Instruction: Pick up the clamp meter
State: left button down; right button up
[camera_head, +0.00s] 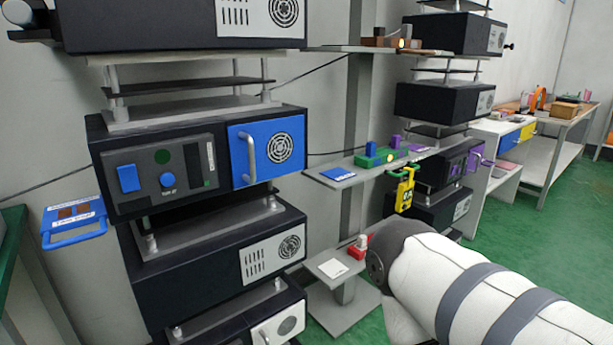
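A yellow device with dark markings (405,191) hangs at the front edge of the middle shelf, right of centre; its narrow upper end reaches the shelf edge. It looks like the clamp meter, but it is too small to be sure. My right arm comes in from the lower right as a white link with grey bands, below and right of the yellow device and apart from it in the picture. The gripper of that arm does not show. My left arm and gripper are not in view.
The middle shelf (322,183) carries a blue pad and a green block (381,157). A small red-based item (358,248) stands on the lower stand. Black equipment boxes with a blue panel (267,150) fill the left. Green floor is open at right, beside a workbench.

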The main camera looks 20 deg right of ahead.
aim_at(405, 193)
jog(key=z, duration=1.35)
